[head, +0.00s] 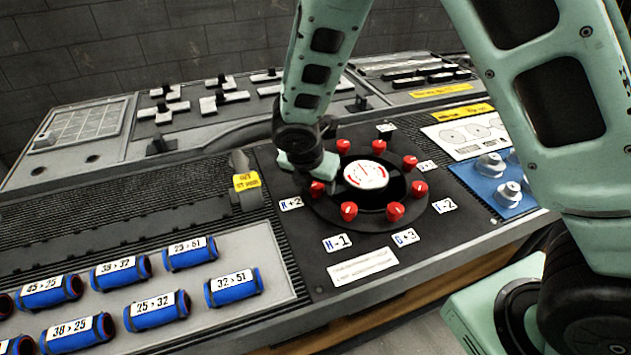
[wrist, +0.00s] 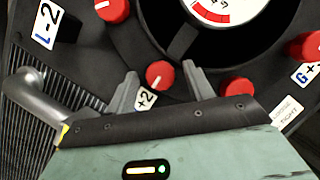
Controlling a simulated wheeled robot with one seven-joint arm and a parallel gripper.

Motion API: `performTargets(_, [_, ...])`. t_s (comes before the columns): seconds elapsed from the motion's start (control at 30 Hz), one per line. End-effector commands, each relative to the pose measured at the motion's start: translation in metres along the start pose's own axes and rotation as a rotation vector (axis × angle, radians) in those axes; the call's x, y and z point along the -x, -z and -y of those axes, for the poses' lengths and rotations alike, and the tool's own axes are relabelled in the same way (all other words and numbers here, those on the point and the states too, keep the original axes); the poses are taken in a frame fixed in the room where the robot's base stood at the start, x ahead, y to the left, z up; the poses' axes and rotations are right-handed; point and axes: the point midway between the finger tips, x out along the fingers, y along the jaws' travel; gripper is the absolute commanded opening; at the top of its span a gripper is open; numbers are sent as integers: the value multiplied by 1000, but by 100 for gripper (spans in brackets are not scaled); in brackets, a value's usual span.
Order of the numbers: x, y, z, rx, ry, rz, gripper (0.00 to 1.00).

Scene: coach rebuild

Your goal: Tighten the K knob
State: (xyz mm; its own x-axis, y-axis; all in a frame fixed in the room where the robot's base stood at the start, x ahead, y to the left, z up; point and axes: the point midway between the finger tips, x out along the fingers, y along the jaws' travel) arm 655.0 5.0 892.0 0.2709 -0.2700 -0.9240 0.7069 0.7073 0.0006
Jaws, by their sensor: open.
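A round dial plate (head: 368,222) with a white gauge (head: 365,174) at its centre is ringed by several red knobs. The knob beside the "+2" label (head: 291,204) appears to be the K knob (head: 317,188), though its letter is hard to read. In the wrist view the same knob (wrist: 158,75) sits between the two fingertips, its white mark visible. My gripper (wrist: 162,82) is open, with a finger on each side and a visible gap. In the head view the gripper (head: 310,168) partly covers this knob.
A neighbouring red knob (wrist: 237,88) lies close to the right finger in the wrist view. A grey lever (wrist: 38,92) stands near the gripper's left side. Blue labelled cylinders (head: 155,311) lie on the left panel. Blue-based silver knobs (head: 490,165) are at the right.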

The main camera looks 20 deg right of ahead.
Motion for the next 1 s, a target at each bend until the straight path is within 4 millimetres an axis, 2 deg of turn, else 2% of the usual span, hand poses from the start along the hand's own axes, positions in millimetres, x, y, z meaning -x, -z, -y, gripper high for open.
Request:
performTargets(0.03, [0,0,0,0,0,0,44])
performTargets(0.17, [0,0,0,0,0,0,8])
performTargets(0.57, [1,-1,0,-45,20,1,9])
performTargets(1.0, [3,-2,-2,-356,149,0,9])
